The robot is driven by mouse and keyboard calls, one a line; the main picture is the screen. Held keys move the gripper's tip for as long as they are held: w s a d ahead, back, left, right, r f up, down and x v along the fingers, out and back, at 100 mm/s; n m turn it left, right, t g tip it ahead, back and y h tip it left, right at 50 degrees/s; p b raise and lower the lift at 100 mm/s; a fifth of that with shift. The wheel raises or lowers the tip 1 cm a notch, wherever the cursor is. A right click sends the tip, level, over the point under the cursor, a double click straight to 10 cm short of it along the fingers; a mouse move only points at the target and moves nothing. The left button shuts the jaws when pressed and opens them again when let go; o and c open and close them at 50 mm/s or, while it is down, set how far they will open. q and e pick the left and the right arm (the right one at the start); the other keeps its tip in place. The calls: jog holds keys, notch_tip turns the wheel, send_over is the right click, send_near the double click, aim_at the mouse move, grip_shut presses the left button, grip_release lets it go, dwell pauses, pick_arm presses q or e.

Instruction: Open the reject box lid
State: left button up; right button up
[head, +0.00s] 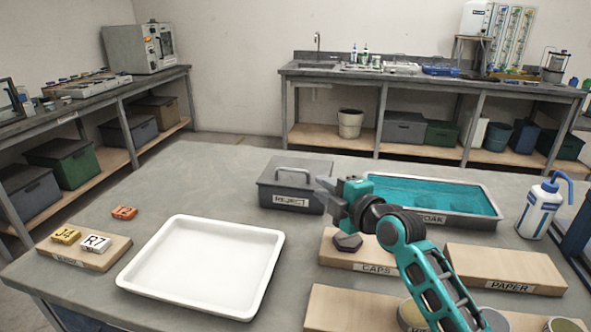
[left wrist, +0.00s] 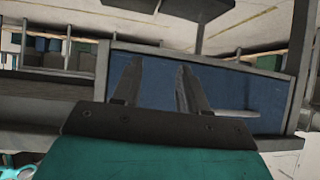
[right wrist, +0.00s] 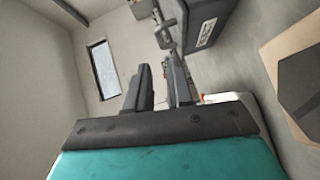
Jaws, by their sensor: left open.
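The reject box (head: 290,200) is a dark grey box labelled REJECT on the table, with its lid (head: 285,170) shut and a bar handle (head: 308,163) on top. My right gripper (head: 324,193) is at the box's right front side, apart from the handle, and partly covers that corner. My left gripper (left wrist: 157,65) is open and empty in the left wrist view, and is out of the head view.
A teal-filled tray (head: 450,195) stands right of the box. A white tray (head: 205,265) lies in front. Wooden boards (head: 500,262) and a wash bottle (head: 541,208) are at the right.

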aim_at(294, 171)
jog(key=b+x, duration=0.1)
jog(key=x, duration=1)
jog(key=shift+w+a+b, duration=0.1)
jog(key=shift+a+b, duration=0.05)
jog(key=shift+b, duration=0.2)
jog(key=shift+f, duration=0.1)
grip_shut()
